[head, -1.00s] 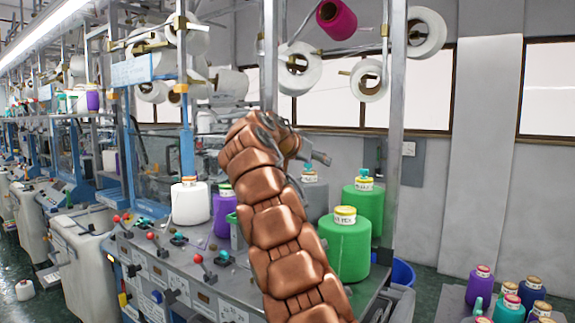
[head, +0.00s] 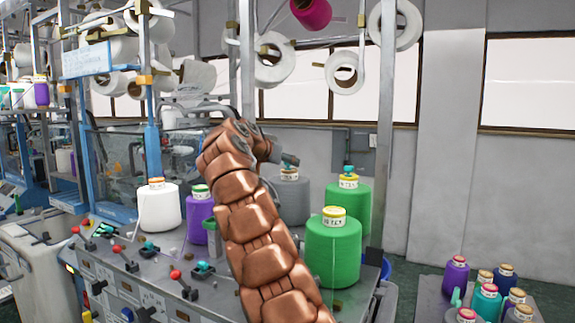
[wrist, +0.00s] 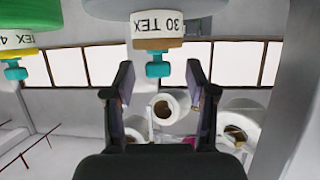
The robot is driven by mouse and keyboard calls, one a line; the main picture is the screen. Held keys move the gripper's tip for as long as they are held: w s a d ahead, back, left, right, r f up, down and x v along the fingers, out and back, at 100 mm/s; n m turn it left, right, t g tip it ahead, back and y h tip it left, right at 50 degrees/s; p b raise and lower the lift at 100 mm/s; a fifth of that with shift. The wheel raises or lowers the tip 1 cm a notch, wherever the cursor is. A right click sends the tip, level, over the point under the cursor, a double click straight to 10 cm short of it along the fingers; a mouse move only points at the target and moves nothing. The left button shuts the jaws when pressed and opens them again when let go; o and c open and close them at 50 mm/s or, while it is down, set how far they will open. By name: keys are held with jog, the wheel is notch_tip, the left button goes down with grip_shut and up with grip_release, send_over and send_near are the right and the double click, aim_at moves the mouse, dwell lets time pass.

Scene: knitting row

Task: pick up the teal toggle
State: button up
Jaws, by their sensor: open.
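A teal toggle (wrist: 160,66) sticks out from the cap of a grey yarn cone (wrist: 156,8) labelled 30 TEX in the wrist view, where the scene appears upside down. My gripper (wrist: 158,76) is open, with one finger on each side of the toggle in the picture. I see no contact, and the depth between them is hard to judge. In the head view my gripper (head: 284,159) is small and partly hidden by my arm, just above the grey cone (head: 289,196). A second teal toggle (head: 349,170) tops the rear green cone (head: 358,199).
The front green cone (head: 334,252) stands close to my arm. A purple cone (head: 199,215) and a white cone (head: 158,208) stand left. Metal posts (head: 385,140) and hanging spools (head: 395,25) frame the space. More cones (head: 487,297) stand at the lower right.

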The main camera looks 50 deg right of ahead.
jog(key=shift+x, duration=0.85)
jog(key=shift+r, duration=0.1)
jog(key=c, duration=0.8)
notch_tip(320, 180, up, 4)
jog(key=p, duration=0.3)
jog(key=shift+f, duration=0.2)
jog(key=shift+s+f, duration=0.1)
jog(key=shift+s, duration=0.05)
jog(key=s+a+b, duration=0.1)
jog(key=s+b, duration=0.1)
jog(key=b, duration=0.1)
jog(key=shift+s+a, duration=0.1)
jog(key=shift+s+a+r+b, duration=0.25)
jog(key=shift+s+a+b, duration=0.95)
jog(key=shift+s, duration=0.75)
jog(key=shift+s+a+r+b, duration=0.25)
jog(key=shift+s+a+b, duration=0.75)
jog(key=shift+s+b, duration=0.7)
jog(key=shift+s+a+r+b, duration=0.3)
jog(key=shift+s+a+b, duration=0.75)
jog(key=shift+s, duration=1.15)
